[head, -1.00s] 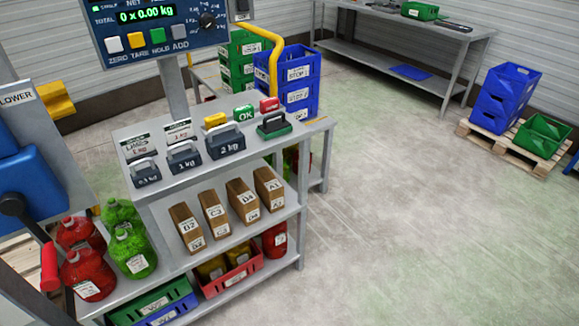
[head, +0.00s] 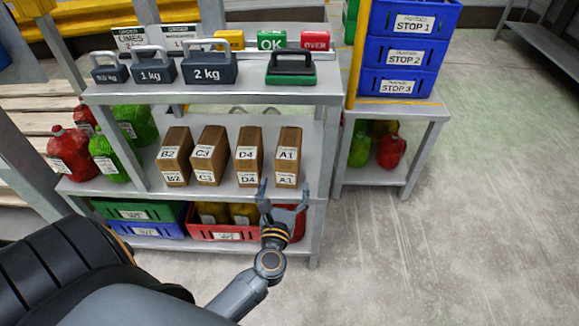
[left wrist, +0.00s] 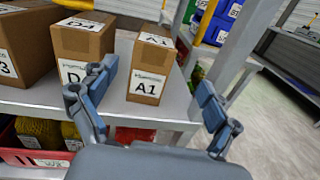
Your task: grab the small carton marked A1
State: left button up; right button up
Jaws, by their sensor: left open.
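The small brown carton marked A1 (head: 288,157) stands upright on the middle shelf, at the right end of a row of cartons. It also shows in the left wrist view (left wrist: 149,75), ahead of my fingers. My left gripper (head: 284,192) is open and empty, just in front of the A1 carton and low against its front. In the left wrist view my left gripper (left wrist: 158,95) has one finger left of the carton, overlapping the D4 carton's edge, and the other well to its right. My right gripper is not in view.
The D4 carton (head: 249,155) stands close left of A1, with C3 (head: 209,155) and B2 (head: 175,155) beyond. Weights stand on the top shelf (head: 130,95). A shelf post (head: 326,170) rises right of A1. A red crate (head: 215,232) sits below.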

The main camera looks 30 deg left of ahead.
aim_at(288, 146)
pick_arm(q)
jog(key=x, duration=0.9)
jog(key=shift+a+r, duration=0.2)
jog(key=shift+a, duration=0.05)
jog(key=x, duration=0.3)
jog(key=shift+w+a, duration=0.2)
jog(key=shift+a, duration=0.15)
jog(key=shift+w+a, duration=0.25)
jog(key=shift+w, duration=0.2)
jog(key=shift+c, duration=1.3)
jog(key=c, duration=1.4)
jog(key=shift+r, duration=0.15)
jog(key=shift+c, duration=0.7)
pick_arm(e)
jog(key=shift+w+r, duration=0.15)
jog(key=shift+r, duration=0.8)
